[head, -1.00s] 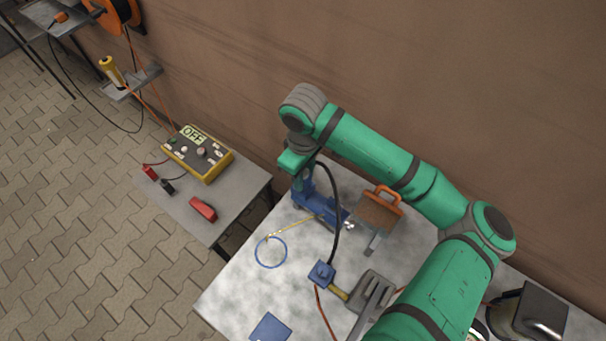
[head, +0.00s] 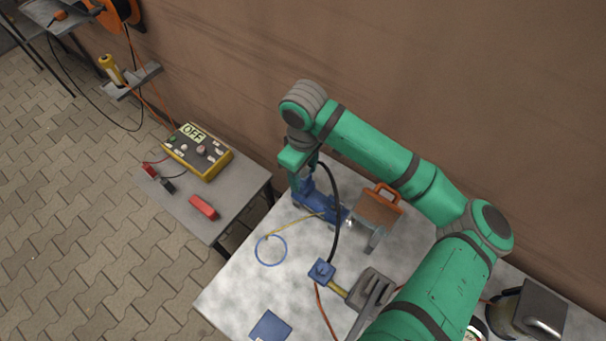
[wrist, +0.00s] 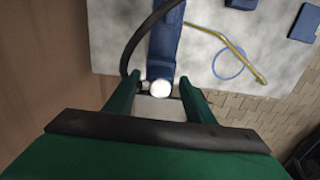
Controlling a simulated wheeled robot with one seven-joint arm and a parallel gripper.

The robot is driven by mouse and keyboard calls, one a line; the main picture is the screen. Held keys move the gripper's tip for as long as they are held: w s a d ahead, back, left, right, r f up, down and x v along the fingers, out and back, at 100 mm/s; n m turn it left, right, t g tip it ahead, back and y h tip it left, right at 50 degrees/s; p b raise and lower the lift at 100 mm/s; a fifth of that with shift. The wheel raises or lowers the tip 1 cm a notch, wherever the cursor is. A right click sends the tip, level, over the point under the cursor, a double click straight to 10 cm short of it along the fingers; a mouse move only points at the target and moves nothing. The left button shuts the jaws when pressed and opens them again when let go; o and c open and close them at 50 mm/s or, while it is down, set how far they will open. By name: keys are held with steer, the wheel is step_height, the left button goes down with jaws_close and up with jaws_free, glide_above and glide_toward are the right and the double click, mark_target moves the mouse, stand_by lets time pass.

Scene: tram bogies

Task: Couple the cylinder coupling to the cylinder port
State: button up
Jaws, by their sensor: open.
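My gripper (wrist: 160,92) is open in the wrist view, with one green finger on each side of a bright round end (wrist: 160,89). This round end sits at the near end of a blue body (wrist: 164,45). The blue body also shows on the table in the head view (head: 328,208), below my wrist. A black hose (wrist: 140,35) curves down to the left finger's tip; its end there is partly hidden. In the head view the hose (head: 337,215) runs to a blue block (head: 321,271). I cannot tell coupling from port, or whether the fingers touch anything.
A blue ring (head: 271,251) and a yellow rod (head: 292,224) lie left. A side table holds a yellow tester reading OFF (head: 197,152) and a red piece (head: 202,207). A wall stands behind.

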step_height(320, 180, up, 10)
steer(key=shift+f, duration=0.2)
stand_by(0.7)
